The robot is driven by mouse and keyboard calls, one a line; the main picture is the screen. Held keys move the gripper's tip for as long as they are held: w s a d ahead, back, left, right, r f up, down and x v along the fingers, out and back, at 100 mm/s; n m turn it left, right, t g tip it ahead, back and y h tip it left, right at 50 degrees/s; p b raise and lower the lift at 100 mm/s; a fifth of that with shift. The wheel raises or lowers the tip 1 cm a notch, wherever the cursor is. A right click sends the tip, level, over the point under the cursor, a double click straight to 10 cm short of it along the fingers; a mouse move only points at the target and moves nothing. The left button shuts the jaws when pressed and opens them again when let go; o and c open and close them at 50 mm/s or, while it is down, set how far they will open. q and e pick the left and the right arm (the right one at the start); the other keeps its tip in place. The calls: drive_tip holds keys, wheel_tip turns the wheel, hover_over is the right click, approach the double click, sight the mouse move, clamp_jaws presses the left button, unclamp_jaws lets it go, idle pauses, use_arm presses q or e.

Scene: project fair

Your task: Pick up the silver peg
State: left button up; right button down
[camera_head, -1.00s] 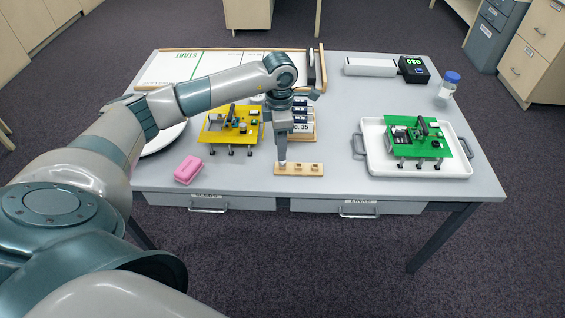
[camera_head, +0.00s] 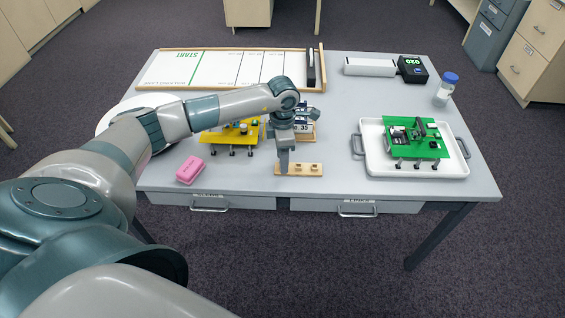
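A small light-wood block (camera_head: 307,174) lies near the front edge of the table. Two small brownish pegs or knobs show on its middle and right. My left gripper (camera_head: 284,167) points straight down over the left end of the block, with its tips at or just above the wood. It hides that end. I cannot make out a silver peg there, and the fingers are too small to tell whether they are open or shut on something. My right gripper is not in view.
A yellow board on legs (camera_head: 238,139) stands behind and left of the block, partly behind my arm. A pink block (camera_head: 190,170) lies to the left. A white tray (camera_head: 375,163) with a green board (camera_head: 417,142) stands right. The table between block and tray is clear.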

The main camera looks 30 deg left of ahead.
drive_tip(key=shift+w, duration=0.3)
use_arm(q)
clamp_jaws()
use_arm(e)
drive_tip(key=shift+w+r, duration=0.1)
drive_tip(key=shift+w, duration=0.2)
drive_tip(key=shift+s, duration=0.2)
